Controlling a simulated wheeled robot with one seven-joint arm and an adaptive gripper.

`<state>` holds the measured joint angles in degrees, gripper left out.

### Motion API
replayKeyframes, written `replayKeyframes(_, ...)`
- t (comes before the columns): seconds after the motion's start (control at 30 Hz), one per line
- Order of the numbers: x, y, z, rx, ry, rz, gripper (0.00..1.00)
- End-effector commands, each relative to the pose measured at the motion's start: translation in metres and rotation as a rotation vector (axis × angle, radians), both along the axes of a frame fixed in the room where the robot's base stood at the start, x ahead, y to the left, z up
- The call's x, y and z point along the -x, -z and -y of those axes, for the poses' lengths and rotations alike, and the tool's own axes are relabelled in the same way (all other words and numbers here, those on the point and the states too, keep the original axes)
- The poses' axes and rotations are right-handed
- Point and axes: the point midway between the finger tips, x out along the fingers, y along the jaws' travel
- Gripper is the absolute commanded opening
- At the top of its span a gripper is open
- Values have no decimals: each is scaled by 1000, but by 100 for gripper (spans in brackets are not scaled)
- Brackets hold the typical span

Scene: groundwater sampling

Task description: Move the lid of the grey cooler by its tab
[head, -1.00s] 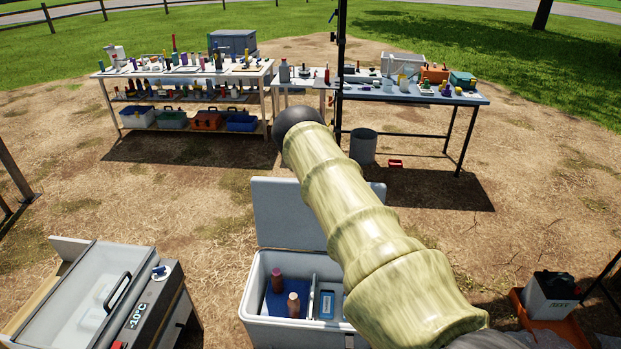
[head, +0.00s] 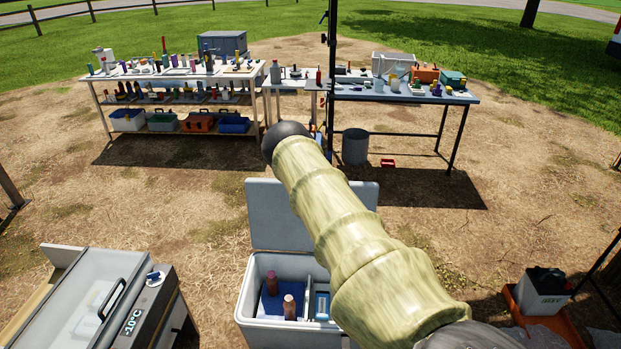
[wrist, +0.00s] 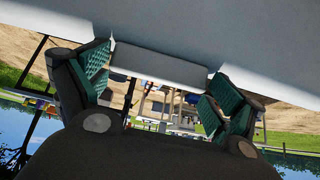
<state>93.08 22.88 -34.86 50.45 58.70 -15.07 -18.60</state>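The grey cooler (head: 247,308) stands open at the bottom middle of the head view. Its lid (head: 262,215) stands raised at the back edge, and my arm hides its middle part. In the wrist view the lid (wrist: 240,30) fills the top as a broad grey surface. Its grey tab (wrist: 160,65) juts out from it between my two fingers. My gripper (wrist: 155,82) is open, with green-padded fingers apart on either side of the tab. I cannot tell whether either finger touches it. My arm hides the gripper in the head view.
Inside the cooler are two brown bottles (head: 289,306) and a blue-and-white item (head: 322,305). A chest with a -10°C display (head: 131,320) stands at the left. Laden tables (head: 405,97) stand behind. An orange tray (head: 555,325) lies at the right. Bare ground separates them.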

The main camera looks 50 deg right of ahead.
Motion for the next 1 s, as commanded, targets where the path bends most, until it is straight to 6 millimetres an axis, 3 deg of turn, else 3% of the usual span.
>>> replayKeyframes(0.47, 1, -3, -1, -1, 2, 1, 100)
replayKeyframes(1.0, 19, -38, -21, -1, 4, 1, 100)
